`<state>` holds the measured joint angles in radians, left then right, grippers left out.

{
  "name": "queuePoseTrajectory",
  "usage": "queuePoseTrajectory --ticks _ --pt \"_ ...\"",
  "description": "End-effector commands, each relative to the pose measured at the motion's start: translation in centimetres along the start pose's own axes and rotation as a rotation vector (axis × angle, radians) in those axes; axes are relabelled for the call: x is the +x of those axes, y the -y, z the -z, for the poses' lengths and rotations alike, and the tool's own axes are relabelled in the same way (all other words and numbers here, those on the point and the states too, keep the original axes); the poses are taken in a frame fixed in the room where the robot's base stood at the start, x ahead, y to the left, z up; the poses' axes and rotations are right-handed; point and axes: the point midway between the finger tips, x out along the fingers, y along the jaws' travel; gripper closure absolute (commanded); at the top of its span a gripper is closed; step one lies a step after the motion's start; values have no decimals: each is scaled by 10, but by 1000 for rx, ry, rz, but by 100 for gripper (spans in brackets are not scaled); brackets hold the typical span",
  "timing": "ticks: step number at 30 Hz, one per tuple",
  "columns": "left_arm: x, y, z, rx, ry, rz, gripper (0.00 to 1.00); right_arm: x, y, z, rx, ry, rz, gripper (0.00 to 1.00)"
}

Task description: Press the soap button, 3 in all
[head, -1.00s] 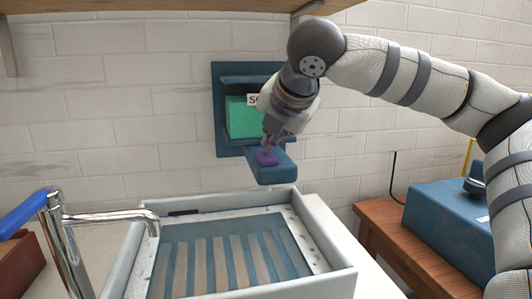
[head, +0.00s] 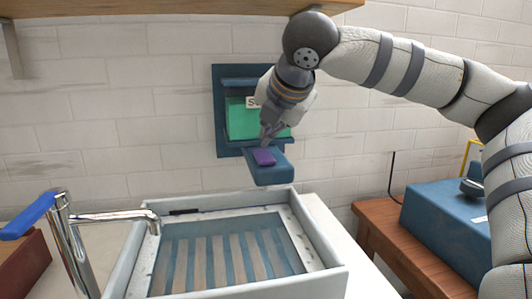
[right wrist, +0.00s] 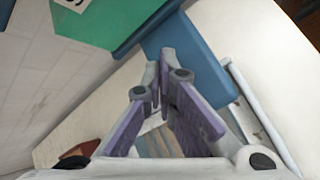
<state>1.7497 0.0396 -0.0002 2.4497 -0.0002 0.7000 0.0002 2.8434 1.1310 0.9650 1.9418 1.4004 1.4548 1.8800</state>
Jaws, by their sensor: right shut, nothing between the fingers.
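The soap dispenser is mounted on the tiled wall, with a blue frame (head: 222,125) and a green body (head: 240,118). Its green body (right wrist: 110,22) also shows in the right wrist view. In the right wrist view the closed fingers (right wrist: 160,62) are over the blue ledge (right wrist: 195,60); the button is hidden there. My left gripper is out of view.
A grey-white sink (head: 325,240) with a slatted bottom lies below the dispenser. A chrome faucet (head: 110,216) with a blue handle stands at left. A blue box (head: 440,215) rests on a wooden table (head: 385,230) at right. A wooden shelf (head: 180,5) runs overhead.

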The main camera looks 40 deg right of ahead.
Motion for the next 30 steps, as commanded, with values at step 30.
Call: queuePoseTrajectory --ticks 30 --pt "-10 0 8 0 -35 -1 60 -32 -25 -24 -1 -2 3 100"
